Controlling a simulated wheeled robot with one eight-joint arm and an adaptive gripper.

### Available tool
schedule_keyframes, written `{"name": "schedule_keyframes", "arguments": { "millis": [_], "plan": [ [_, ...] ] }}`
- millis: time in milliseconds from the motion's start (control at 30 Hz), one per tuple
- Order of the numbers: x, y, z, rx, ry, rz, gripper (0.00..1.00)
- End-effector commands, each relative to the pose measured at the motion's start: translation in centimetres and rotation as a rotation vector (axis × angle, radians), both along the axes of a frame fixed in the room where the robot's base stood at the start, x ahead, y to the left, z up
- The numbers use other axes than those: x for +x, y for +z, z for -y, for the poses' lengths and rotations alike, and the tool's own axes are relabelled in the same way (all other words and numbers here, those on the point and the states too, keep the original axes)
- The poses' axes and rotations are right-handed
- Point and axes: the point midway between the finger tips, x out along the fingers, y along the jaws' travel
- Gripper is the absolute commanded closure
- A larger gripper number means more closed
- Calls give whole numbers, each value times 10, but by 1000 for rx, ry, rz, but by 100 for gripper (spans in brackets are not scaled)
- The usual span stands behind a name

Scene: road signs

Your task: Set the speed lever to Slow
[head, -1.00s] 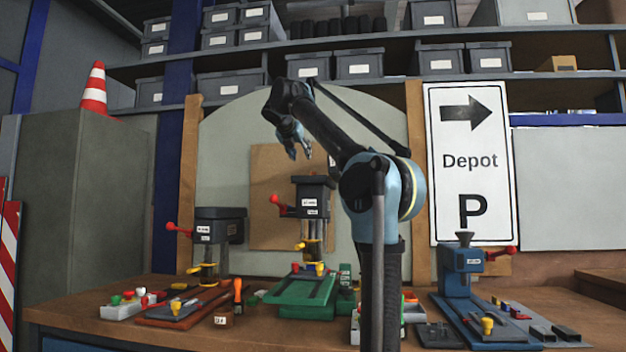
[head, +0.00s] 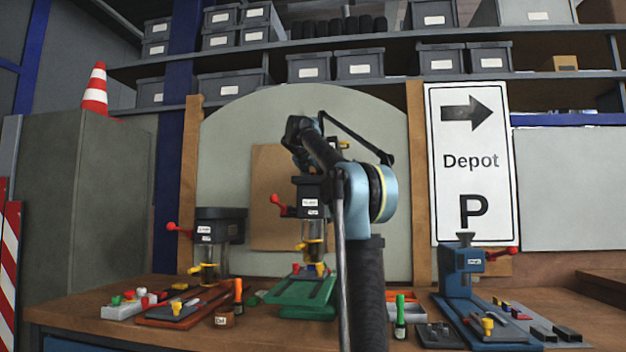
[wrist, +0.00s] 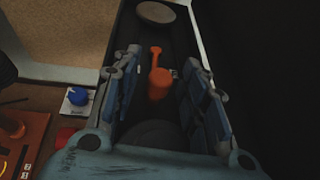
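In the head view, red-knobbed levers stick out from the left press (head: 222,226), the middle press (head: 313,195) and the blue press (head: 462,262) at right. Their labels are too small to read, so I cannot tell which is the speed lever. My gripper is mostly hidden behind my arm in the head view, high near the middle press. In the wrist view my gripper (wrist: 160,68) is open, its two fingers well apart. An orange-red handle-like part (wrist: 158,84) appears between the fingers, apart from both. Whether it is the speed lever is unclear.
A blue knob on a white labelled plate (wrist: 77,96) lies left of the fingers in the wrist view. The workbench (head: 255,330) carries several small tools and bins. A Depot sign (head: 470,160) stands behind.

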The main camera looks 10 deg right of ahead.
Motion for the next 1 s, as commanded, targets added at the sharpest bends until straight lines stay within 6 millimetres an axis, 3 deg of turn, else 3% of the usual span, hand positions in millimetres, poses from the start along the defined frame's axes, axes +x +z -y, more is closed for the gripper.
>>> {"name": "schedule_keyframes", "arguments": {
  "millis": [467, 633, 867, 1000],
  "plan": [
    [10, -5, 4, 1, 1, -1, 60],
    [10, -5, 4, 0, 1, 0, 98],
    [10, -5, 6, 0, -5, -1, 100],
    [12, -5, 22, 0, -58, -2, 100]
  ]
}}
